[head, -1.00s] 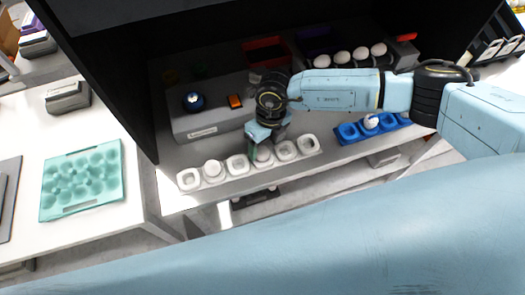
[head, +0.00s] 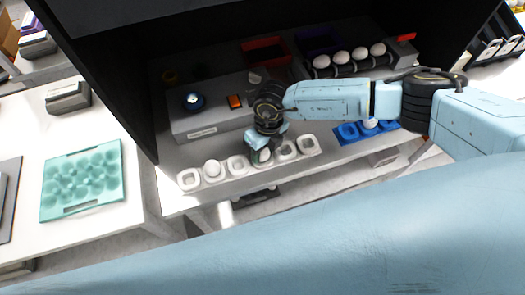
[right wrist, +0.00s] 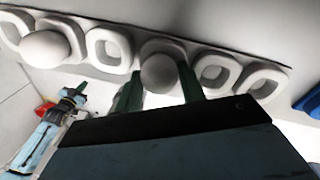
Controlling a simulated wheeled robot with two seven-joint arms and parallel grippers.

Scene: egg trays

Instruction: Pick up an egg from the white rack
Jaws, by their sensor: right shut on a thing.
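The white rack (head: 225,174) is a row of several square cups along the front of the shelf. One white egg (head: 212,169) sits in its second cup from the left; it also shows in the right wrist view (right wrist: 45,48). Another white egg (head: 263,156) is at the fourth cup, partly hidden by my right gripper (head: 262,153). In the right wrist view this egg (right wrist: 159,74) is between the green fingers of my right gripper (right wrist: 160,88), which is shut on it. It appears still at its cup. My left gripper is not in view.
A grey box (head: 212,118) with a blue knob and an orange switch stands behind the rack. A blue rack (head: 348,132) with an egg is at right. Several eggs (head: 360,53) stand in a dark rack behind. A teal tray (head: 82,209) lies on the left table.

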